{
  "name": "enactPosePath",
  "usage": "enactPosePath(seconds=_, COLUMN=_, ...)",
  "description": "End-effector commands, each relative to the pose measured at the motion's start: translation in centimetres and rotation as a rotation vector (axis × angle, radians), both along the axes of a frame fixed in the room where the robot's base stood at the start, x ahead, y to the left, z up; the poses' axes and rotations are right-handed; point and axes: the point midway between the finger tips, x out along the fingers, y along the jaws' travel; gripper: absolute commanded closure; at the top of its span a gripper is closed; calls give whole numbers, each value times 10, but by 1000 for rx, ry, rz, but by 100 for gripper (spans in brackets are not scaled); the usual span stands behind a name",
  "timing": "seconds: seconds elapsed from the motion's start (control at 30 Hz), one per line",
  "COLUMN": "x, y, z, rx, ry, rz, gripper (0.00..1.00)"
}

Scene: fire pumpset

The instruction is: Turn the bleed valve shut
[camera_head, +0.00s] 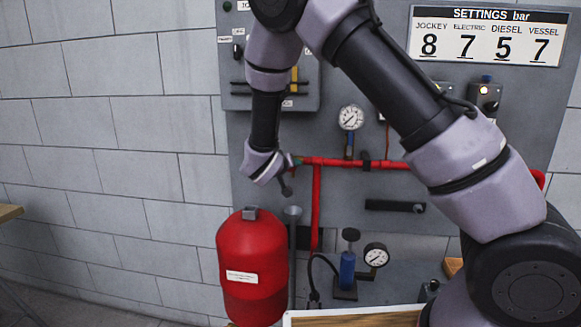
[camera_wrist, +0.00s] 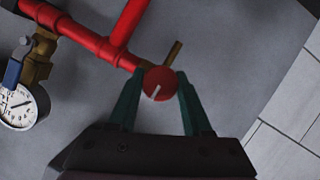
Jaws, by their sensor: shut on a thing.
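The bleed valve shows in the wrist view as a round red knob (camera_wrist: 160,84) with a white line on its face, at the end of the red pipe. My gripper (camera_wrist: 158,90) has its two green fingers on either side of the knob and is shut on it. A short brass stub (camera_wrist: 174,52) sticks out beside the knob. In the head view my gripper (camera_head: 290,162) is at the left end of the red horizontal pipe (camera_head: 345,163). The knob itself is hidden or too small to make out there.
A pressure gauge (camera_head: 351,118) is on the panel right of my gripper; a gauge (camera_wrist: 20,106) also shows in the wrist view. A red vessel (camera_head: 250,262) stands below, beside a grey funnel-topped pipe (camera_head: 292,212). A blue hand pump (camera_head: 347,268) stands lower right.

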Motion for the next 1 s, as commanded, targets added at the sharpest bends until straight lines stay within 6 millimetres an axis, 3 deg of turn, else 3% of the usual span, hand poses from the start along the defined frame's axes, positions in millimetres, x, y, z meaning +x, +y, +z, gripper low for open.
enactPosePath(seconds=0.1, x=0, y=0, z=0, rx=1, ry=0, rz=0, gripper=100)
enactPosePath(seconds=0.13, x=0, y=0, z=0, rx=1, ry=0, rz=0, gripper=39)
enactPosePath(seconds=0.2, x=0, y=0, z=0, rx=1, ry=0, rz=0, gripper=22)
enactPosePath(seconds=0.57, x=-3, y=2, z=1, rx=0, ry=0, rz=0, gripper=22)
enactPosePath(seconds=1.0, x=-71, y=28, z=29, rx=3, ry=-1, rz=2, gripper=22)
